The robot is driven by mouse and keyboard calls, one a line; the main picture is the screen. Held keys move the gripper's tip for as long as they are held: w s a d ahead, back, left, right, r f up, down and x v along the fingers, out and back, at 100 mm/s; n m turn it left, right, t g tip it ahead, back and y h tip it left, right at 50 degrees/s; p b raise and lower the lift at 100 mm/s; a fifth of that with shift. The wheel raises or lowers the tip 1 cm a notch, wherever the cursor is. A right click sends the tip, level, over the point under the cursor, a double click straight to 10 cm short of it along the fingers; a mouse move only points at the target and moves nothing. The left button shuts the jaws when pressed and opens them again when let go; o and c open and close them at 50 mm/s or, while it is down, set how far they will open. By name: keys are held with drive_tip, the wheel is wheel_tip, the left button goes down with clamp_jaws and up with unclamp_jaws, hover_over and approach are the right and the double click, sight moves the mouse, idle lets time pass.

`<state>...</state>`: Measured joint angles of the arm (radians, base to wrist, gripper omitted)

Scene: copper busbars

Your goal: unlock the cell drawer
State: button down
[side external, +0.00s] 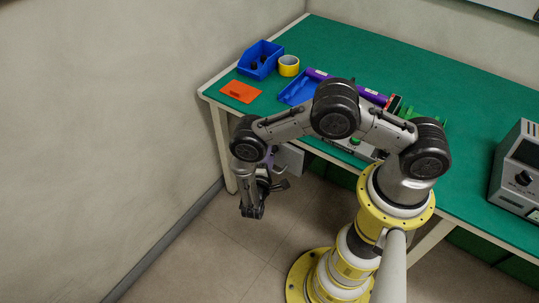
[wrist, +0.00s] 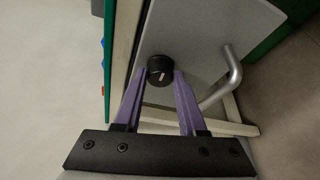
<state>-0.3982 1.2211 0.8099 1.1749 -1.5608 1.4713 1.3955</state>
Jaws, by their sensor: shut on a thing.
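The cell drawer's grey front panel (wrist: 200,40) fills the upper middle of the wrist view. A round black lock knob (wrist: 160,69) with a pale mark sits on it. My gripper (wrist: 160,75) has its two purple fingers shut on the knob, one on either side. A silver bar handle (wrist: 222,80) is on the panel, right of the knob. In the side view, the drawer front (side external: 290,158) shows partly below the table edge, and my wrist hides the knob and the fingertips.
The green-topped table (side external: 340,45) carries a blue bin (side external: 260,60), a yellow tape roll (side external: 288,66), an orange plate (side external: 241,91) and a blue tray (side external: 297,90). A grey instrument box (side external: 518,170) stands at the right. The floor left of my arm is clear.

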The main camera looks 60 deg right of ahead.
drive_tip(key=shift+m, duration=0.4)
drive_tip(key=shift+c, duration=2.3)
unclamp_jaws()
drive_tip(key=f+v, duration=0.1)
drive_tip(key=v, duration=1.2)
drive_tip(key=shift+s+a+r, duration=0.25)
drive_tip(key=shift+a, duration=0.15)
